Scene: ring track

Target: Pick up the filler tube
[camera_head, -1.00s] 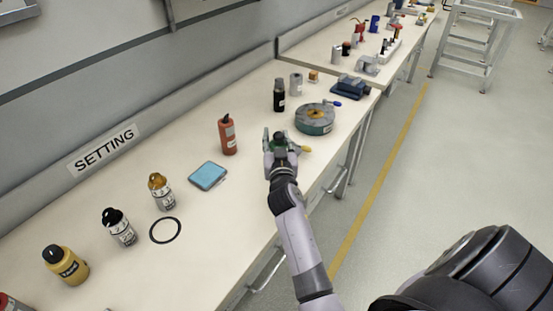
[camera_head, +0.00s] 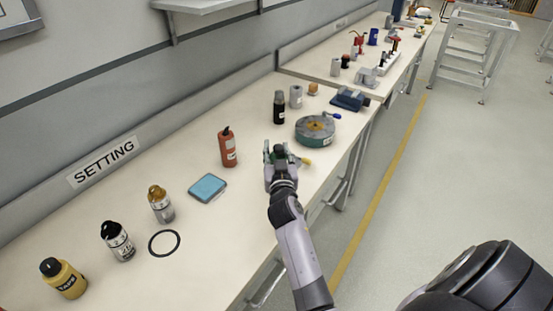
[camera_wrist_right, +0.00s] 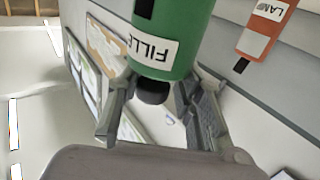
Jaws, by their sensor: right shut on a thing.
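The filler tube (camera_wrist_right: 172,40) is green with a white label and a black cap end in the right wrist view. My right gripper (camera_wrist_right: 158,92) is shut on it, with a finger on each side near the black end. In the head view my right gripper (camera_head: 280,157) is over the bench's front part. There the tube is mostly hidden by the gripper, and I cannot tell whether it touches the bench. My left gripper is not in view.
On the bench (camera_head: 130,215), a red bottle (camera_head: 228,148) stands left of the gripper. A blue pad (camera_head: 207,188) and black ring (camera_head: 164,243) lie nearer.

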